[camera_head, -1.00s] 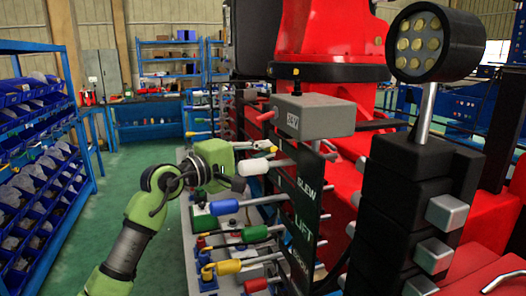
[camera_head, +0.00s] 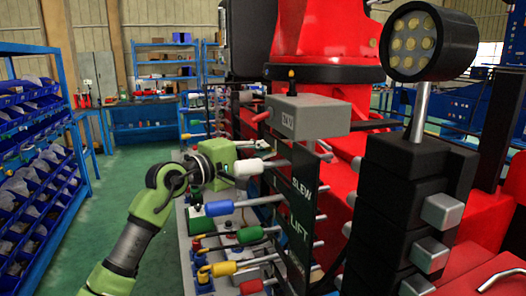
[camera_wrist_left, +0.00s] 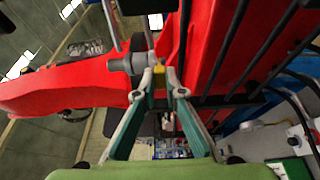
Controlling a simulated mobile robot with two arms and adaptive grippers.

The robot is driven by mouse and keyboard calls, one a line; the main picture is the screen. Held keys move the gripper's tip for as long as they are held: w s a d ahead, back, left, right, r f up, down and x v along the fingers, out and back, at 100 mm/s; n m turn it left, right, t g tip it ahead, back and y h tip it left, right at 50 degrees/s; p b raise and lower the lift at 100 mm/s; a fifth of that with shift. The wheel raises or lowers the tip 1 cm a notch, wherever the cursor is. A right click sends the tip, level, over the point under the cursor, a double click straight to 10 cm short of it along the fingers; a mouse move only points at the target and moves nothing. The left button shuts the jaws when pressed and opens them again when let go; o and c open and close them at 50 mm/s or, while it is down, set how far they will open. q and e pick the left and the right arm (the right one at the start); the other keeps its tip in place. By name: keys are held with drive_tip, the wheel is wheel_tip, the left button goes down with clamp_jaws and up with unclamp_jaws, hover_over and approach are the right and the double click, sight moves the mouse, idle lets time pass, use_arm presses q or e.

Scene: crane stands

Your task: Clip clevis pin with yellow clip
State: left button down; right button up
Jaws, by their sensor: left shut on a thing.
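My left gripper (camera_head: 240,172) is beside the row of coloured levers in the head view, near the white-handled lever (camera_head: 250,168). In the left wrist view my left gripper (camera_wrist_left: 161,85) is shut on a small yellow clip (camera_wrist_left: 159,74), which shows between its fingertips. A grey cylindrical part (camera_wrist_left: 130,63), which looks like the clevis pin, lies just beyond and left of the fingertips against red metal. I cannot tell whether the clip touches it. The clip and pin are not clearly visible in the head view. My right gripper is not in view.
Levers with blue (camera_head: 220,208), green (camera_head: 250,235) and yellow (camera_head: 222,269) handles stand below the gripper. A grey box (camera_head: 305,116) and a black lamp (camera_head: 430,42) stand on the right. Blue shelving (camera_head: 75,115) is at left, with clear green floor between.

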use_arm(q)
drive_tip(key=shift+w+d, duration=0.4)
drive_tip(key=shift+d, duration=0.05)
drive_tip(key=c, duration=2)
unclamp_jaws()
drive_tip(key=shift+b+v, duration=0.65)
drive_tip(key=shift+v, duration=0.65)
drive_tip(key=shift+b+v, duration=0.4)
drive_tip(key=shift+v, duration=0.75)
